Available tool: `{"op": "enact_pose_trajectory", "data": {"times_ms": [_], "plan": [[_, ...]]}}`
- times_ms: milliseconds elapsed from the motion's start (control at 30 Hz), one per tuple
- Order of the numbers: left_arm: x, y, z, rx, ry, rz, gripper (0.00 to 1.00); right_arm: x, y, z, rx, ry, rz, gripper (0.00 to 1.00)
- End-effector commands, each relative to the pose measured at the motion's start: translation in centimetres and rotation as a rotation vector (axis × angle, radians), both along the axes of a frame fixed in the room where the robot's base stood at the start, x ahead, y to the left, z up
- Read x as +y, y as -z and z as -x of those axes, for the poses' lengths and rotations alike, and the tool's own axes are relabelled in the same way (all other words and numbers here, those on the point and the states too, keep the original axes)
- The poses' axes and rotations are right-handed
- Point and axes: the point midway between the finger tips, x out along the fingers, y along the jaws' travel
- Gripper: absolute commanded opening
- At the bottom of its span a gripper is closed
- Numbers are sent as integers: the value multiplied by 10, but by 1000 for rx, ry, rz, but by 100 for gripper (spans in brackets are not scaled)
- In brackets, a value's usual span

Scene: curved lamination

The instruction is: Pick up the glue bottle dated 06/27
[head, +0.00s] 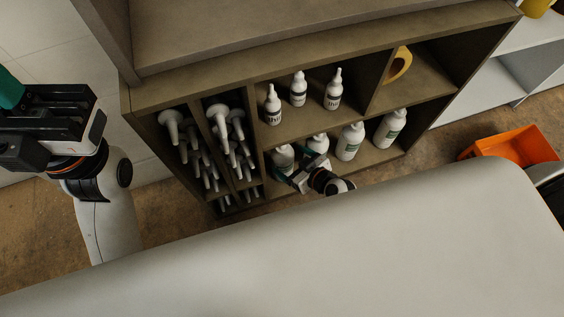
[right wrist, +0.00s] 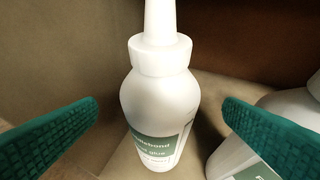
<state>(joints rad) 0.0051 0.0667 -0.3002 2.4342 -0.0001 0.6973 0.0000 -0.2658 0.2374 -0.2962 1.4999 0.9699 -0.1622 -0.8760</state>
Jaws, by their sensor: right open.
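Several white glue bottles with green labels stand on the lower shelf; two to the right are a bottle (head: 350,141) and another (head: 389,128). My right gripper (head: 285,176) reaches in at the shelf's left end, close to a bottle (head: 282,157). In the right wrist view, a white bottle (right wrist: 160,105) stands upright between the two open teal fingers (right wrist: 160,104), with gaps on both sides. A second bottle (right wrist: 245,160) is partly behind the right finger. No date is legible. My left gripper (head: 12,92) is at the far left, partly cut off.
The wooden shelf unit (head: 300,56) has dividers and an upper shelf with smaller white bottles (head: 333,92) and a yellow tape roll (head: 399,65). White nozzle-like pieces (head: 220,118) fill the left compartments. An orange bin (head: 515,146) stands on the floor at right.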

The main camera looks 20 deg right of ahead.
Motion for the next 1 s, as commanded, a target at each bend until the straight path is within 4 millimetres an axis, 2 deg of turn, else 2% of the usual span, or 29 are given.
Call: {"op": "enact_pose_trajectory", "data": {"times_ms": [200, 300, 600, 1000], "plan": [[-1, -4, 2, -46, -3, -2, 0, 13, 13, -30, -1, 3, -4, 91], [-1, -7, 3, -61, -3, -3, 0, 16, 18, -38, -1, 3, -2, 91], [-2, -10, 3, -64, -4, -5, 0, 18, 18, -41, 0, 0, 0, 91], [-2, -10, 4, -64, -4, -5, 0, 18, 18, -41, 0, 1, 0, 25]]}}
